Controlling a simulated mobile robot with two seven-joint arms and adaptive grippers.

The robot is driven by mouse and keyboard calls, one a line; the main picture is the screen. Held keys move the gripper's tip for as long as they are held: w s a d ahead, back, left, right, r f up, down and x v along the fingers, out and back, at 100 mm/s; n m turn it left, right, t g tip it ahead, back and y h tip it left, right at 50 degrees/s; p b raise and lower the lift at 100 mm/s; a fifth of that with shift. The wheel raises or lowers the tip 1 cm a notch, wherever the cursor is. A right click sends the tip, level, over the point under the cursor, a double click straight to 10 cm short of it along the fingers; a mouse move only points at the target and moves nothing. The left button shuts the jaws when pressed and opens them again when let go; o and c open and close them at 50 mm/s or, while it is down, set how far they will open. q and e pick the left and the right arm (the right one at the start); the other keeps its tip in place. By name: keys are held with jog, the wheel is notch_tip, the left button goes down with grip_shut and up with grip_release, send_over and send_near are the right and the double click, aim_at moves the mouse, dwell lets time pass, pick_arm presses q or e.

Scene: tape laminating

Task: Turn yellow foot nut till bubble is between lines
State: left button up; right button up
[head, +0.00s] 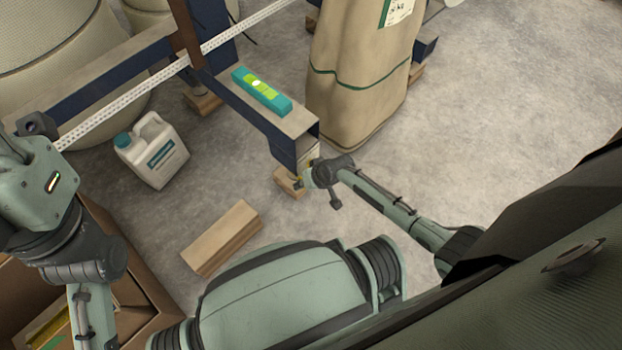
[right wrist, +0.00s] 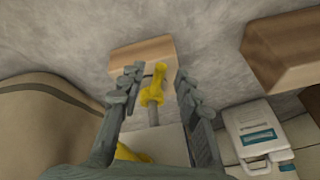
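The yellow foot nut (right wrist: 157,88) sits on a grey threaded rod above a wooden block in the right wrist view. My right gripper (right wrist: 150,76) is open, with one finger on each side of the nut and gaps visible; contact cannot be seen. In the head view my right gripper (head: 304,180) is at the low front end of the blue frame, mostly hiding the nut. A teal spirit level (head: 279,103) lies on the frame's beam. Its green vial (head: 264,90) shows a pale bubble; the lines are too small to make out. My left arm shows at left, its fingers out of view.
A large tan sack (head: 355,75) stands right beside the beam. A white jug (head: 160,160) and a wooden block (head: 222,238) are on the concrete floor. A cardboard box (head: 148,290) is at the lower left. Floor right of the sack is clear.

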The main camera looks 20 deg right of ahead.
jog(key=v, duration=1.1)
jog(key=shift+r, duration=0.25)
jog(key=shift+s, duration=0.1)
